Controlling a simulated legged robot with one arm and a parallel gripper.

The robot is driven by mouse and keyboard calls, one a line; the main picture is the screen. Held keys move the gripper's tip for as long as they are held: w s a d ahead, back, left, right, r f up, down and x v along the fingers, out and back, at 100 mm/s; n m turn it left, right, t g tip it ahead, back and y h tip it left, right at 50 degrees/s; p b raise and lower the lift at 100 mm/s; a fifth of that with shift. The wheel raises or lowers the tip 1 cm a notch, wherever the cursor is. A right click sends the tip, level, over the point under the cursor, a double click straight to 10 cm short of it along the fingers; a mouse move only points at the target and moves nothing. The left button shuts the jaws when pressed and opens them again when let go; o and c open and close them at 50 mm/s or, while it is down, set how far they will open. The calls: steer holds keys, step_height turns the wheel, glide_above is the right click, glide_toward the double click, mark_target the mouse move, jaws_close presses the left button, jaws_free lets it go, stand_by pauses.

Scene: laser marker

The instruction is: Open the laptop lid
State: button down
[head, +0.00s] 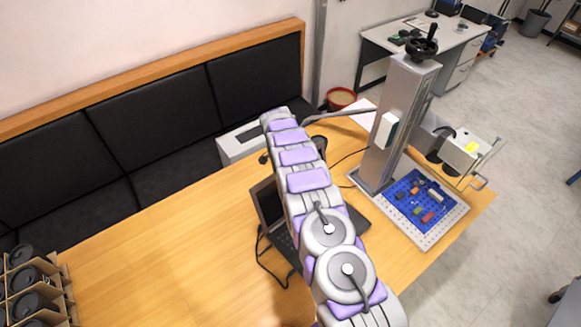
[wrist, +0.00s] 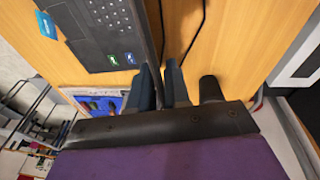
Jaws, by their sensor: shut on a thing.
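The dark laptop (head: 268,203) lies on the wooden table, and my arm covers much of it in the head view. Its lid stands raised, with part of the screen showing left of my arm. In the wrist view the keyboard base (wrist: 92,42) is at upper left, and the lid (wrist: 153,28) is seen nearly edge-on beside it. My gripper (wrist: 161,72) has its dark fingers on both sides of the lid's edge and is shut on it. My gripper is hidden in the head view.
A laser marker column (head: 393,125) stands right of the laptop, beside a blue work plate (head: 407,207) with small parts. Black cables (head: 262,262) lie around the laptop. A cardboard rack (head: 62,290) stands at lower left.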

steer(key=c, duration=1.3)
jaws_free()
steer(key=shift+w+a+f, duration=0.1)
steer(key=shift+a, duration=0.05)
steer(key=shift+o, duration=0.2)
steer(key=b+v, duration=0.1)
steer(key=v, duration=1.6)
steer(key=shift+b, duration=0.3)
